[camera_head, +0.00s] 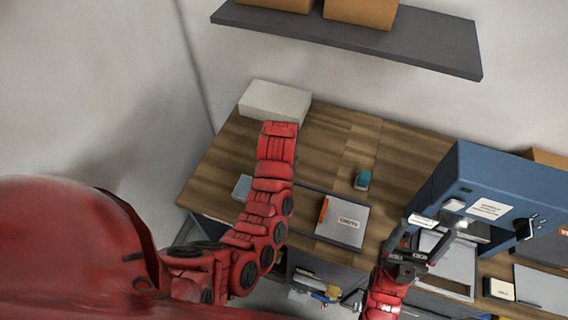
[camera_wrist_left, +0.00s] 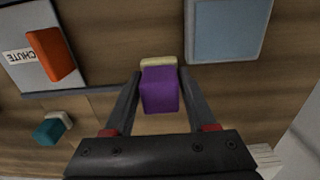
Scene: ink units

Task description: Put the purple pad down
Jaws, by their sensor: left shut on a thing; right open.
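The purple pad (camera_wrist_left: 160,92), with a cream-coloured strip along one end, sits between the fingers of my left gripper (camera_wrist_left: 160,76) in the left wrist view. The gripper is shut on it. The wooden table top (camera_wrist_left: 120,25) lies beyond the pad; I cannot tell whether they touch. In the head view my left arm hides the left gripper and the pad. My right gripper (camera_head: 428,246) is open in front of the blue machine at the right, and no held thing shows in it.
A grey-blue square block (camera_wrist_left: 228,30) lies beside the pad. A labelled grey plate (camera_head: 343,225) bears an orange piece (camera_head: 323,208). A teal object (camera_head: 362,179) stands behind it. A white block (camera_head: 275,102) is at the back left. The blue machine (camera_head: 447,190) stands right; the table's back middle is clear.

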